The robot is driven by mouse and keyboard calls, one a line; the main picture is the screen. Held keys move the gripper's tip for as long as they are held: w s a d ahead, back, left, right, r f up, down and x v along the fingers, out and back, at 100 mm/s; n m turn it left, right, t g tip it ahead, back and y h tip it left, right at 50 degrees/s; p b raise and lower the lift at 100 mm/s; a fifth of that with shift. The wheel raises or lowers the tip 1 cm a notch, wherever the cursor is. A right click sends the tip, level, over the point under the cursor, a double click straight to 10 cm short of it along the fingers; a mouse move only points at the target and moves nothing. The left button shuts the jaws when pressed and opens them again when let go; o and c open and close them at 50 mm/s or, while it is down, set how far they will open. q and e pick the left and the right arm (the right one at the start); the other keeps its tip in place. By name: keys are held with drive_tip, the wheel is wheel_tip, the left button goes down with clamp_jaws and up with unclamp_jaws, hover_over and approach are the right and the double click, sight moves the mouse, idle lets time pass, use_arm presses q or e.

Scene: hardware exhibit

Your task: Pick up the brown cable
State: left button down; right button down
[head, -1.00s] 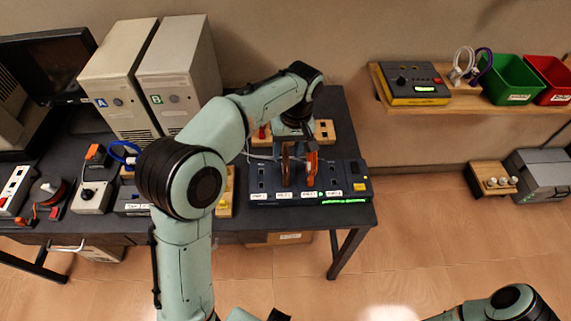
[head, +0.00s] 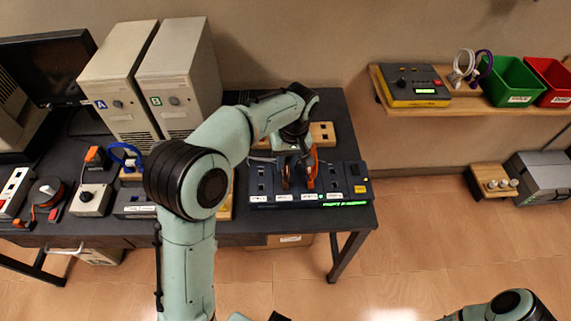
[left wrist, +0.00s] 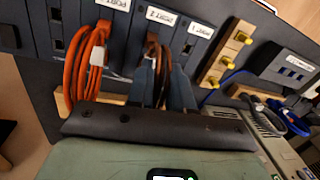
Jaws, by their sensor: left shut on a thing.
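The brown cable (left wrist: 152,50) hangs as a coil at a slot of the dark blue port panel (left wrist: 203,62), beside the orange cable (left wrist: 84,72). My left gripper (left wrist: 163,75) is shut on the brown cable, its two fingers around the coil. In the head view the brown cable (head: 286,174) is a thin dark strip at the panel, just left of the orange cable (head: 311,172). My left wrist hides part of it from above. My right gripper is out of view; only part of that arm shows at the bottom right.
Two beige towers (head: 180,80) stand behind on the dark table (head: 345,140). A wooden block with yellow knobs (left wrist: 228,52) is near the panel. A shelf at right holds a yellow-black device (head: 413,84), green bin (head: 512,82) and red bin (head: 550,80).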

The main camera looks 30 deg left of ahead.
use_arm(q)
drive_tip(key=shift+r, duration=0.15)
